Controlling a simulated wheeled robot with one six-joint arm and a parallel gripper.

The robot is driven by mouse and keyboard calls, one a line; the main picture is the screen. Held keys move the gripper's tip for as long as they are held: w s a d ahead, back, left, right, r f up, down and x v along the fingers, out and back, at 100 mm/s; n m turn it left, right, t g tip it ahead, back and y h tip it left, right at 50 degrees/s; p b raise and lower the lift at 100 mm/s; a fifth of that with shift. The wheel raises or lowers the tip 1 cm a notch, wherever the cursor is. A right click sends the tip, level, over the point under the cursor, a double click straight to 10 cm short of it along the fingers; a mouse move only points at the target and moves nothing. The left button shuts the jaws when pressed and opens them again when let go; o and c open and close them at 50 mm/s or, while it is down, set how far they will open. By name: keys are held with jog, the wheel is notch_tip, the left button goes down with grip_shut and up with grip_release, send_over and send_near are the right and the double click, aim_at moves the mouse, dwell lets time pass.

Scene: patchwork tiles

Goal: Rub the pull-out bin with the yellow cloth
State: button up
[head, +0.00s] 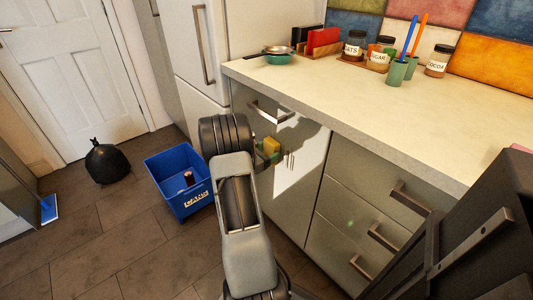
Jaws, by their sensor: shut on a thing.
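The pull-out bin looks to be the tall, glossy grey front (305,165) under the counter, with a bar handle (270,112) near its top. It appears closed, flush with the units beside it. My gripper (272,158) is in front of it, below the handle, and mostly hidden behind my own arm. The yellow cloth (271,146) shows as a small yellow patch at the gripper, which is shut on it. I cannot tell whether the cloth touches the front.
A blue crate (168,198) stands on the floor left of my arm, with a black bag (104,163) further left. The counter (440,118) holds jars, a green pot of utensils (397,72) and a bowl (278,58). Drawers (350,215) lie to the right.

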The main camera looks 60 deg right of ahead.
aim_at(295, 163)
jog(key=shift+s, duration=0.1)
jog(key=shift+s+a, duration=0.55)
jog(key=shift+s, duration=1.25)
jog(key=shift+s+a, duration=0.6)
jog(key=shift+s, duration=1.15)
jog(key=shift+s+a, duration=0.55)
jog(key=shift+s, duration=1.25)
jog(key=shift+w, duration=0.1)
jog(key=shift+w+d+b, duration=0.15)
jog(key=shift+w+d, duration=0.4)
jog(key=shift+w, duration=1.2)
jog(key=shift+w+d+b, duration=0.1)
jog(key=shift+w+d, duration=0.5)
jog(key=shift+w, duration=1.15)
jog(key=shift+w+d+b, duration=0.15)
jog(key=shift+w+d, duration=0.4)
jog(key=shift+w, duration=1.2)
jog(key=shift+w+r, duration=0.1)
